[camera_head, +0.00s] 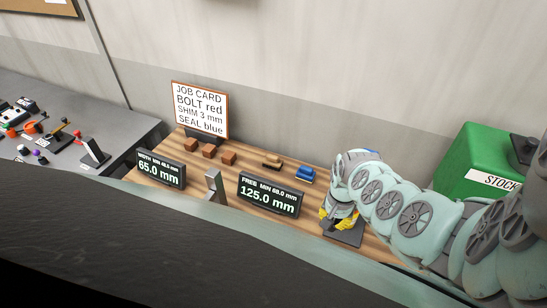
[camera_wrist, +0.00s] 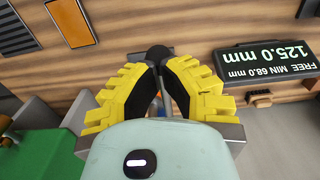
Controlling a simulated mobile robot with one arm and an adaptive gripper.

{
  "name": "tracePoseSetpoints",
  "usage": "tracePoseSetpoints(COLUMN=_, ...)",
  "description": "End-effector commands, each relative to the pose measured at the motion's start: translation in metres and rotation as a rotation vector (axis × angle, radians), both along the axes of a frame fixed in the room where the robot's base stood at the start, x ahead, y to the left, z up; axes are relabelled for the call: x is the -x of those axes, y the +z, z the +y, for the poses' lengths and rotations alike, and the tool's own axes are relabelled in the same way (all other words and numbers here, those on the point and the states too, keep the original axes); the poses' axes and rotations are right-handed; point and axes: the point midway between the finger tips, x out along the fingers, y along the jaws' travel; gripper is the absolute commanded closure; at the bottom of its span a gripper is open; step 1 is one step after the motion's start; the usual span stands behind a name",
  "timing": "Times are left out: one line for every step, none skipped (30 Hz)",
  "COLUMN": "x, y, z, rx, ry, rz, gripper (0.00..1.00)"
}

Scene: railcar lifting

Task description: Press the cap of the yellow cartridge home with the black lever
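My gripper (camera_wrist: 160,66) points down at a fixture with a grey base (camera_wrist: 232,132). Its yellow fingers with black pads close in on a black round knob (camera_wrist: 158,53), which looks like the end of the black lever. A thin strip of something bluish shows between the pads. In the head view my gripper (camera_head: 338,222) is over a dark base plate (camera_head: 345,238) at the right of the wooden bench. The yellow of the fingers fills this spot, and I cannot make out the yellow cartridge or its cap; my gripper hides most of the fixture.
A display reading 125.0 mm (camera_head: 270,194) stands left of my gripper, and one reading 65.0 mm (camera_head: 161,168) farther left. A grey upright piece (camera_head: 215,186) is between them. Brown blocks (camera_head: 209,151), a blue piece (camera_head: 305,175) and a job card (camera_head: 200,110) are behind. A green stock bin (camera_head: 475,155) stands right.

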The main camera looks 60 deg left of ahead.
Motion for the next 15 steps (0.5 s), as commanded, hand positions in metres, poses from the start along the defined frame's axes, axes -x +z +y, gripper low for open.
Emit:
tracePoseSetpoints(x=0.002, y=0.007, z=0.0, rx=0.002, ry=0.005, rz=0.003, gripper=1.0)
tracePoseSetpoints(x=0.002, y=0.009, z=0.0, rx=0.002, ry=0.005, rz=0.003, gripper=1.0)
tracePoseSetpoints(x=0.002, y=0.011, z=0.0, rx=0.002, ry=0.005, rz=0.003, gripper=1.0)
tracePoseSetpoints(x=0.002, y=0.013, z=0.0, rx=0.002, ry=0.004, rz=0.003, gripper=1.0)
tracePoseSetpoints(x=0.002, y=0.016, z=0.001, rx=0.001, ry=0.004, rz=0.002, gripper=1.0)
tracePoseSetpoints(x=0.002, y=0.018, z=0.001, rx=0.001, ry=0.004, rz=0.002, gripper=1.0)
tracePoseSetpoints(x=0.002, y=0.02, z=0.001, rx=0.001, ry=0.004, rz=0.002, gripper=1.0)
tracePoseSetpoints(x=0.002, y=0.022, z=0.001, rx=0.001, ry=0.004, rz=0.002, gripper=1.0)
tracePoseSetpoints(x=0.002, y=0.025, z=0.001, rx=0.001, ry=0.004, rz=0.002, gripper=1.0)
tracePoseSetpoints(x=0.002, y=0.027, z=0.001, rx=0.001, ry=0.004, rz=0.001, gripper=1.0)
tracePoseSetpoints(x=0.002, y=0.029, z=0.001, rx=0.001, ry=0.004, rz=0.001, gripper=1.0)
tracePoseSetpoints(x=0.002, y=0.032, z=0.001, rx=0.001, ry=0.004, rz=0.001, gripper=1.0)
tracePoseSetpoints(x=0.002, y=0.034, z=0.001, rx=0.001, ry=0.004, rz=0.001, gripper=1.0)
tracePoseSetpoints(x=0.002, y=0.036, z=0.001, rx=0.0, ry=0.004, rz=0.0, gripper=1.0)
tracePoseSetpoints(x=0.002, y=0.038, z=0.001, rx=0.0, ry=0.004, rz=0.0, gripper=1.0)
